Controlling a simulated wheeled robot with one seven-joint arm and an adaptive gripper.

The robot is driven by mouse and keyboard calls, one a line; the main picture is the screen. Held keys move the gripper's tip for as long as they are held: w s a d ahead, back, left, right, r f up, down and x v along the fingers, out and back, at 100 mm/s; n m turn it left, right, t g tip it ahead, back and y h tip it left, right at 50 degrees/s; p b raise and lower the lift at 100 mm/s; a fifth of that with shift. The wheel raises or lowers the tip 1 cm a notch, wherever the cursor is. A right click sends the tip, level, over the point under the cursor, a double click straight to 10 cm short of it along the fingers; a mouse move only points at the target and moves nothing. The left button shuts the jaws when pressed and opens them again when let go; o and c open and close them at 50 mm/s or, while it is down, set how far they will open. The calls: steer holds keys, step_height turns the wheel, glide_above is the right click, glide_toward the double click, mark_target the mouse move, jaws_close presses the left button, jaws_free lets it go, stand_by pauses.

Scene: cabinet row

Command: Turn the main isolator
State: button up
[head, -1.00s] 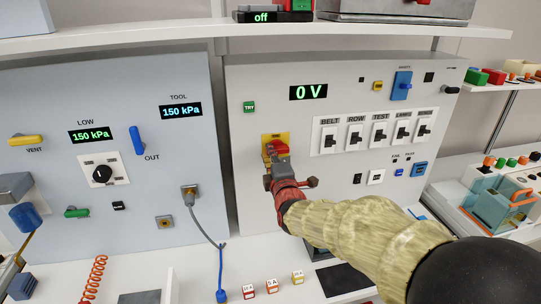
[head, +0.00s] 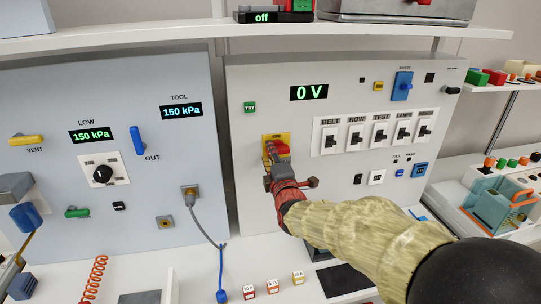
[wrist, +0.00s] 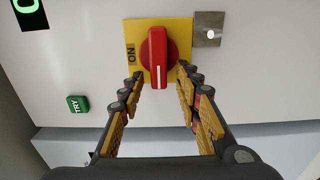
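The main isolator is a red rotary knob (wrist: 157,56) with a white line, on a yellow plate (wrist: 185,38) marked ON. In the wrist view the white line points down the picture, towards my gripper. My gripper (wrist: 160,76) is open, with one finger on each side of the knob's lower end. Gaps show between the fingers and the knob; I cannot tell whether either touches it. In the head view my gripper (head: 277,155) is at the yellow plate (head: 268,138) and hides much of the knob.
The panel display (head: 308,92) reads 0 V. A green TRY button (head: 250,107) is up and left of the isolator. A row of black switches (head: 380,135) is to the right. A grey cable (head: 205,230) hangs at the left panel's plug.

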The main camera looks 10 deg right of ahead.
steer(key=shift+s, duration=0.1)
steer(key=s, duration=1.1)
steer(key=shift+s, duration=0.4)
